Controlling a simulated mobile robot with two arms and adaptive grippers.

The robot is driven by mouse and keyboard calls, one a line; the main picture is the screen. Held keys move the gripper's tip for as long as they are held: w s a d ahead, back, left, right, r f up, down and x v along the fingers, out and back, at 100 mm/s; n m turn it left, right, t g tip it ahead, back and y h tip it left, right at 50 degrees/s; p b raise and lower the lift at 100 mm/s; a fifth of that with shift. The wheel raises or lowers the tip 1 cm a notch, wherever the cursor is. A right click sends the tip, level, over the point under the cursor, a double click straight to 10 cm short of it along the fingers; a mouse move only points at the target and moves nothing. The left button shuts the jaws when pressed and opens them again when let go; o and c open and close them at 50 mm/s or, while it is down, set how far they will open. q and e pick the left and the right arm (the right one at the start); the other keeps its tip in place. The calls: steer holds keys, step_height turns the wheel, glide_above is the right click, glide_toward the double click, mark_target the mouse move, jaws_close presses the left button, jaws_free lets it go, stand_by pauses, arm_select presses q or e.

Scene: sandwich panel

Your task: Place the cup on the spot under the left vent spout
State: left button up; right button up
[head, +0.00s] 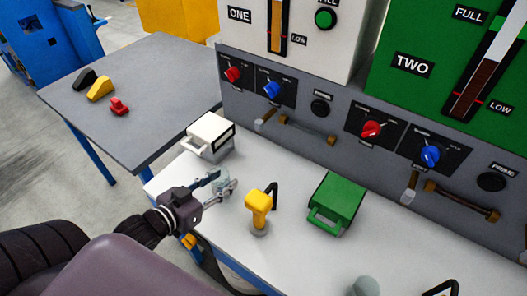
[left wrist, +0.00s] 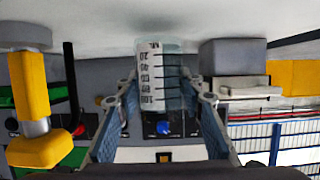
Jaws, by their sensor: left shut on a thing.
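The cup (head: 221,181) is small and clear, with dark graduation marks that show in the left wrist view (left wrist: 158,75). My left gripper (head: 222,186) is shut around its sides, over the left part of the white bench top (head: 300,240). Whether the cup touches the bench is unclear. A short pale spout (head: 264,121) points down from the left panel, up and right of the cup. A black bent tube (head: 273,194) stands to the right of the cup. I cannot tell which is the left vent spout, and no marked spot is clear. My right gripper is not in view.
A yellow handle (head: 259,208) stands close right of my gripper. A white box (head: 209,136) is behind the cup, and a green box (head: 337,204) is farther right. The grey panel (head: 340,95) rises at the back. Bench between the yellow handle and green box is clear.

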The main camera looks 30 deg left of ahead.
arm_select(q)
steer(key=shift+w+d, duration=0.1)
steer(key=shift+w, duration=0.2)
steer(key=w, duration=0.4)
steer(key=w+d, duration=0.1)
steer(key=w, duration=0.3)
steer(key=w+d+p, duration=0.1)
steer(key=w, duration=0.4)
steer(key=shift+w, duration=0.45)
steer(key=w, duration=0.3)
steer(key=shift+d, duration=0.25)
steer(key=shift+w+f, duration=0.1)
steer(key=shift+f, duration=0.65)
